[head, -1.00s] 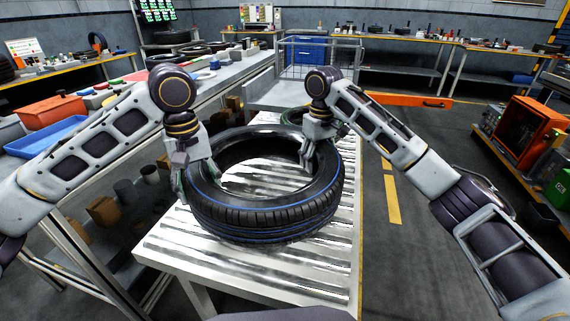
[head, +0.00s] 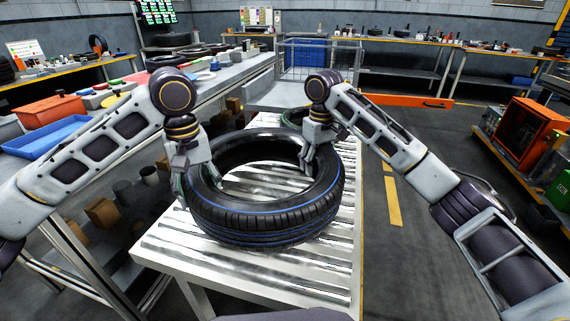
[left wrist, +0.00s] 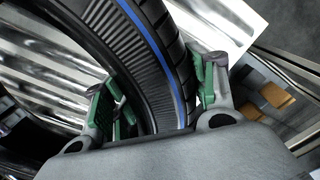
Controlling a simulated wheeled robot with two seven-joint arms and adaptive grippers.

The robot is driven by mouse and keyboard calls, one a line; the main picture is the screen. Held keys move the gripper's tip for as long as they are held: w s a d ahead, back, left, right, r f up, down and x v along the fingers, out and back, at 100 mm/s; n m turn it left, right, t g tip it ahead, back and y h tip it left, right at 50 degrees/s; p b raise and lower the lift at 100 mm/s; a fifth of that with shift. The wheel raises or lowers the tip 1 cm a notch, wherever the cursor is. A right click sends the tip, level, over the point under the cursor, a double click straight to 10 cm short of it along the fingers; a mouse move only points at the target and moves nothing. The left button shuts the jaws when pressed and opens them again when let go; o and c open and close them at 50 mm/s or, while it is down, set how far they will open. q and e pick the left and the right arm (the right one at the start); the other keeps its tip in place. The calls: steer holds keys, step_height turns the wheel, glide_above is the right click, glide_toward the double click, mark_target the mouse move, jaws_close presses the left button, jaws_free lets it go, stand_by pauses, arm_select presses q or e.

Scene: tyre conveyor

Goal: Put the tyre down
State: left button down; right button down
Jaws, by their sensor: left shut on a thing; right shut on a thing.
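A black tyre with a blue line (head: 265,222) lies flat at the near end of the roller conveyor (head: 200,262), on it or just above it; I cannot tell which. My left gripper (head: 196,182) is shut on the tyre's left side. In the left wrist view its green-padded fingers (left wrist: 165,100) stand on both sides of the tyre wall (left wrist: 150,60). My right gripper (head: 307,160) is shut on the tyre's far right side, with a finger inside the opening. The tyre hides the outer fingertips in part.
Another tyre (head: 293,116) lies behind on the conveyor, partly hidden. A workbench with a blue tray (head: 48,137) and a red bin (head: 50,110) runs along the left. Open floor (head: 400,270) with a yellow line lies to the right.

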arm_select(q)
steer(key=shift+a+f+b, duration=0.2)
steer(key=shift+f+b, duration=0.85)
steer(key=shift+f, duration=0.05)
arm_select(e)
steer(key=shift+w+d+f, duration=0.1)
steer(key=shift+d+f, duration=0.1)
steer(key=shift+f, duration=0.5)
arm_select(q)
steer(key=c, duration=0.7)
jaws_free()
steer(key=shift+s, duration=0.1)
steer(key=shift+c, duration=0.2)
arm_select(e)
steer(key=c, duration=0.7)
jaws_free()
steer(key=shift+f, duration=0.1)
arm_select(q)
steer(key=shift+o, duration=1.3)
steer(key=shift+s+d+r, duration=0.1)
arm_select(e)
steer(key=shift+o, duration=1.1)
steer(key=shift+s, duration=0.2)
steer(key=shift+a, duration=0.1)
steer(key=shift+f, duration=0.1)
arm_select(q)
steer(key=shift+r, duration=0.1)
steer(key=shift+r, duration=5.85)
arm_select(e)
steer(key=shift+a, duration=0.1)
